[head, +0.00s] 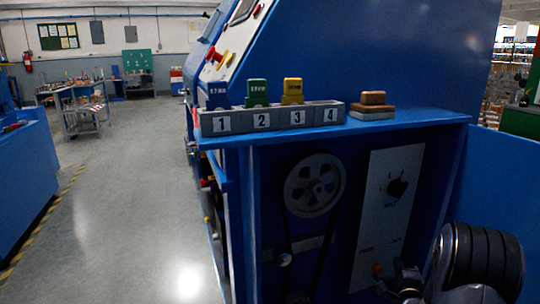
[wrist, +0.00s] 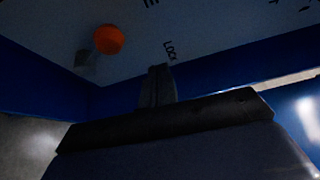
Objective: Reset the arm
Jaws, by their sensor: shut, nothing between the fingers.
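My gripper (wrist: 158,85) is shut and empty in the wrist view, its fingers together in front of a pale panel (wrist: 215,30). An orange round knob (wrist: 108,39) on that panel is up and left of the fingertips, apart from them in the picture. In the head view my arm (head: 480,262) is low at the right, in front of the blue machine (head: 405,60). My gripper (head: 405,280) is dark and partly cut off there, near the lower part of the grey panel (head: 385,225) and its orange knob (head: 377,269).
A shelf (head: 420,121) juts out above the panel. A pulley (head: 314,185) is left of the panel. The floor (head: 130,200) at left is clear.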

